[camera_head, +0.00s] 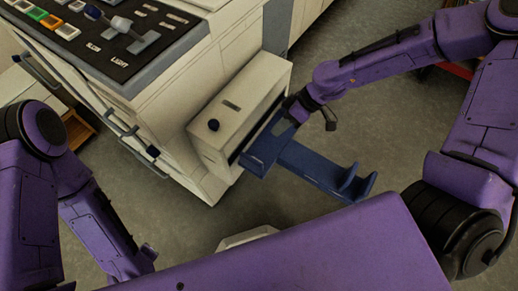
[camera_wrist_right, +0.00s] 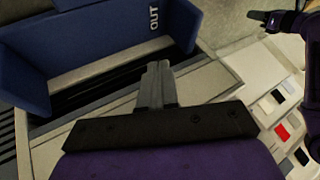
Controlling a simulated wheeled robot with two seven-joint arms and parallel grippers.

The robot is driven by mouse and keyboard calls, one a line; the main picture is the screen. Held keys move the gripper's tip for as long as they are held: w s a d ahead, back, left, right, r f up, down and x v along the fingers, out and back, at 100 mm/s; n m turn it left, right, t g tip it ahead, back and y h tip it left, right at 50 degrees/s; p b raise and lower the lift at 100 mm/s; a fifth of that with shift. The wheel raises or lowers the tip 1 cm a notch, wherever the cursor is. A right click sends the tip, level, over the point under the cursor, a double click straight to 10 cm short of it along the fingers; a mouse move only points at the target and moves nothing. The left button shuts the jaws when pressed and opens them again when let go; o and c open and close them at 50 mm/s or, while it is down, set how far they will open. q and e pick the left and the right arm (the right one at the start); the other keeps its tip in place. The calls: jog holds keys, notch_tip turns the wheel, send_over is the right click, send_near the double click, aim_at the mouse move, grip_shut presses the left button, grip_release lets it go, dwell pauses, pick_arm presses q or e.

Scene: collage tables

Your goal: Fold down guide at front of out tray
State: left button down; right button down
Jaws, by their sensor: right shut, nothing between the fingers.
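The blue out tray (camera_head: 300,165) sticks out from the side of the cream machine. Upright blue guides (camera_head: 357,184) stand at its outer end, not folded flat. In the right wrist view, blue tray panels (camera_wrist_right: 90,35) fill the upper left, one lettered "OUT". My right gripper (camera_head: 296,108) is beside the inner part of the tray, near the machine's cream housing. In its wrist view, the shut, empty fingertips (camera_wrist_right: 158,68) point toward the tray; contact cannot be told. My left gripper (camera_head: 148,252) is low at left, away from the tray, its jaws too small to read.
The cream machine (camera_head: 165,110) has a dark control panel with coloured buttons (camera_head: 48,22) and handles on its side. A box-shaped cream housing (camera_head: 240,105) stands directly behind the tray. Grey floor (camera_head: 400,130) is open beyond the tray's outer end.

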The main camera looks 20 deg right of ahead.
aim_at(251, 164)
jog(key=b+x, duration=0.1)
jog(key=x, duration=0.5)
jog(key=shift+f, duration=0.25)
jog(key=s+a, duration=0.2)
jog(key=a, duration=0.1)
jog(key=shift+f, duration=0.15)
jog(key=shift+s+a, duration=0.25)
jog(key=shift+a, duration=0.1)
jog(key=shift+p, duration=0.3)
